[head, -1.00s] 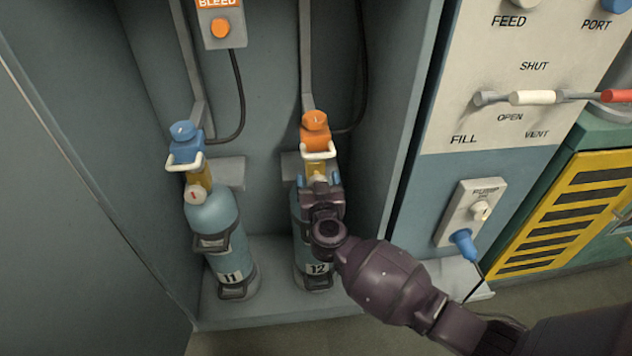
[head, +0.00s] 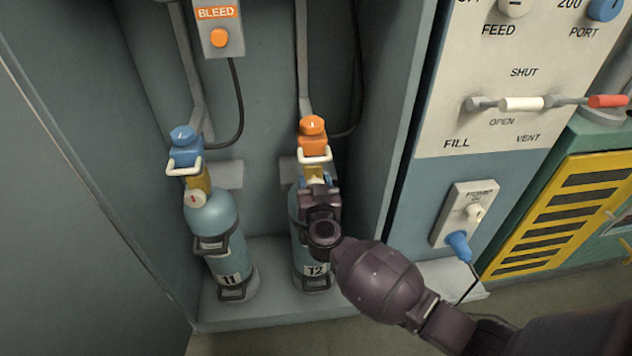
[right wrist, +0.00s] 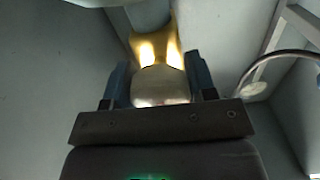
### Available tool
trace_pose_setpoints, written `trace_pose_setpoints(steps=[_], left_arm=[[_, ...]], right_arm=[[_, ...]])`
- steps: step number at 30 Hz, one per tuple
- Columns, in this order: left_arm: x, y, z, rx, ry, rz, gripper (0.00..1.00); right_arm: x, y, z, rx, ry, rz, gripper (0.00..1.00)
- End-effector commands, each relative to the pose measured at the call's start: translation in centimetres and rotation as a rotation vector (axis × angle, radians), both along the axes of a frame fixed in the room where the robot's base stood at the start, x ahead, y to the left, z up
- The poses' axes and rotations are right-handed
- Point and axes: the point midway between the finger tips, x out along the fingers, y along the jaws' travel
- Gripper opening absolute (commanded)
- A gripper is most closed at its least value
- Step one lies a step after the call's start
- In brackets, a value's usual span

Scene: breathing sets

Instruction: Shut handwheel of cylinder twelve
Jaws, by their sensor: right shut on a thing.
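Cylinder twelve (head: 311,270) is a teal bottle standing upright in the cabinet bay, with a "12" label low on its front and an orange fitting (head: 313,139) above its brass valve. My right gripper (head: 319,182) is in front of that valve and covers much of the bottle. In the right wrist view my right gripper (right wrist: 160,88) is shut on the pale, rounded handwheel (right wrist: 160,88), with a blue finger on each side. The brass valve body shows behind it. My left gripper is not in view.
Cylinder eleven (head: 213,232), with a blue fitting (head: 184,145) and a pale handwheel (head: 195,197), stands to the left. A bleed box (head: 219,38) hangs above. A valve panel (head: 488,125) and a blue plug (head: 459,246) are to the right, beyond the bay wall.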

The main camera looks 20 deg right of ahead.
Motion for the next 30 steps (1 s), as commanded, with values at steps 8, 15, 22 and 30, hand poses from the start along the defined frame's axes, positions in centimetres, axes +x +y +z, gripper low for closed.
trace_pose_setpoints(steps=[8, 15, 22, 30], left_arm=[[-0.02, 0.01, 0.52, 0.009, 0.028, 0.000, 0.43], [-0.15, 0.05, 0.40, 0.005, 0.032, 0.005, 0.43], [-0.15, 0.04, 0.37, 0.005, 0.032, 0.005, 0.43], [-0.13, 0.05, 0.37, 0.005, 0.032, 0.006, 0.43]], right_arm=[[0.04, 0.07, 0.43, 0.152, -0.045, 0.001, 0.28], [-0.05, 0.05, 0.05, 0.199, -0.054, 0.002, 0.28], [-0.07, 0.07, -0.02, 0.199, -0.053, 0.002, 0.28], [-0.07, 0.06, -0.01, 0.197, -0.054, 0.002, 0.77]])
